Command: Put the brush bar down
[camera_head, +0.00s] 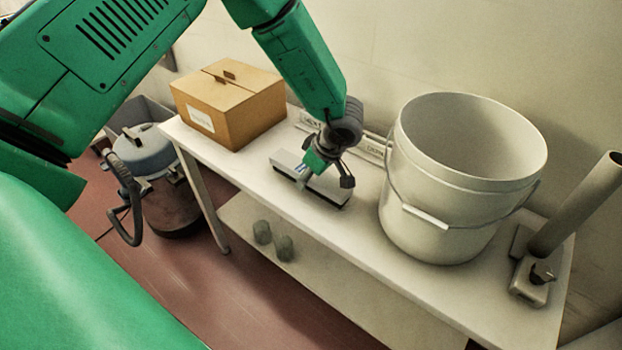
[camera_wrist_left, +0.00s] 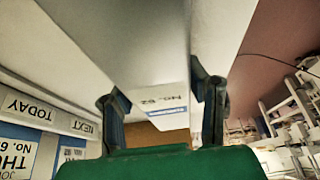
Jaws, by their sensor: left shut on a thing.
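The brush bar (camera_head: 287,161) is a light grey bar with a dark lower edge. In the head view it is at the white table (camera_head: 364,238), between the cardboard box and the white bucket. I cannot tell whether its underside touches the tabletop. My left gripper (camera_head: 325,177) comes down from above and is shut on the bar's middle, hiding part of it. In the left wrist view the bar (camera_wrist_left: 150,45) runs between the two fingers and shows a white label reading "No. 62". My right gripper is not in view.
A cardboard box (camera_head: 235,105) stands left of the bar, and a large white bucket (camera_head: 440,215) right of it. A grey post on a base (camera_head: 530,285) stands at the right end. Label strips (camera_head: 372,146) run along the back. A vacuum cleaner (camera_head: 165,180) is on the floor.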

